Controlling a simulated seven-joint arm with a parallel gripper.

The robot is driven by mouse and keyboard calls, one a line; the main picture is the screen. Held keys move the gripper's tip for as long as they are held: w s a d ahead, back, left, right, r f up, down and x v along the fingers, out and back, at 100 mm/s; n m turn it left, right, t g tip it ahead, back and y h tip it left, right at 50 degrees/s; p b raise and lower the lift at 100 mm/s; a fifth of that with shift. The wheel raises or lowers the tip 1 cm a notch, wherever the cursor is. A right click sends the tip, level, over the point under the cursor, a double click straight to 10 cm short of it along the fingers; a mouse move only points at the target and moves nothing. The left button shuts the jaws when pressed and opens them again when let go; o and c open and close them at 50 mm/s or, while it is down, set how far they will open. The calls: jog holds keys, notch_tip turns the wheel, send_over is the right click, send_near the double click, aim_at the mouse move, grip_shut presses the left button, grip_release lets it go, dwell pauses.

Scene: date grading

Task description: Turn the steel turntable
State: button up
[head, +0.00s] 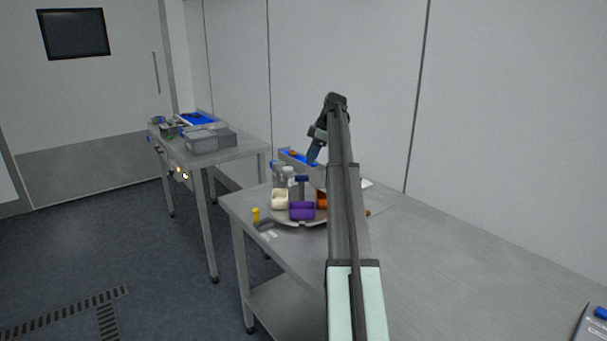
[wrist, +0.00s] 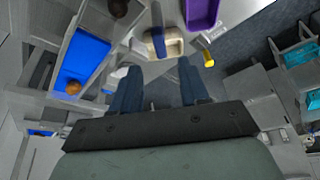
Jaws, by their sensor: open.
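The steel turntable (head: 284,218) is a round disc on the near table, partly hidden by my arm. On it stand a cream bin (head: 280,199), a purple bin (head: 302,211) and an orange bin (head: 321,199), which my arm partly covers. A post with a blue top (head: 302,178) rises behind the purple bin. My gripper (head: 313,157) hangs above the far side of the turntable, apart from it. In the wrist view my gripper (wrist: 157,68) has its two blue fingers spread and nothing between them. The cream bin (wrist: 165,44) and purple bin (wrist: 203,14) show beyond the fingertips.
A yellow peg-like thing (head: 256,215) stands at the table's left edge beside the turntable. A blue-lined tray (head: 299,157) lies behind the turntable, with a brown round thing in it (wrist: 73,88). The near table (head: 440,270) is largely clear at right. Another table (head: 240,147) holds grey bins.

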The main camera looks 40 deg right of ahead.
send_over(302, 192)
jog(key=d, duration=0.1)
jog(key=f, duration=0.7)
jog(key=shift+w+f, duration=0.1)
jog(key=shift+w, duration=0.15)
grip_shut()
